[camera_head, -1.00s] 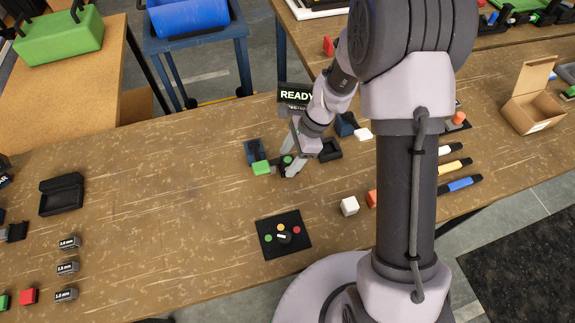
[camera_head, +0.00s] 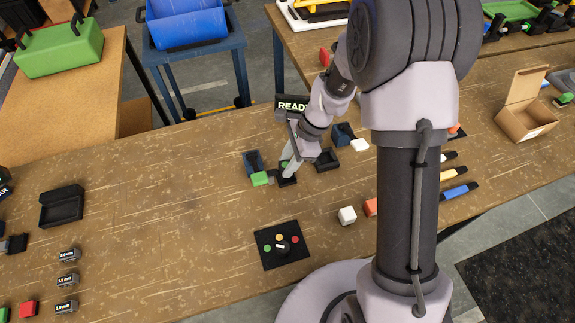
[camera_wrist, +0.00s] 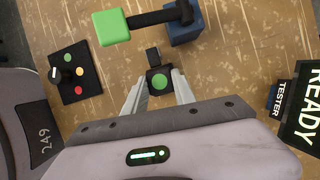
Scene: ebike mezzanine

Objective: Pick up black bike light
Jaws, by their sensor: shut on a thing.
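A small black block with a round green top, which looks like the black bike light (camera_wrist: 154,57), is between the fingers of my gripper (camera_wrist: 158,84) in the wrist view. The fingers are shut on its sides. In the head view, my gripper (camera_head: 290,170) points down at the table with the black light (camera_head: 287,181) at its tips. I cannot tell whether the light touches the table.
A blue block (camera_wrist: 186,22) and a green block (camera_wrist: 110,27), joined by a black bar, lie close by. A black panel with coloured buttons (camera_head: 270,254), an open black box (camera_head: 327,160), a white cube (camera_head: 347,215) and the READY tester sign (camera_wrist: 304,105) are around. The table's middle-left is clear.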

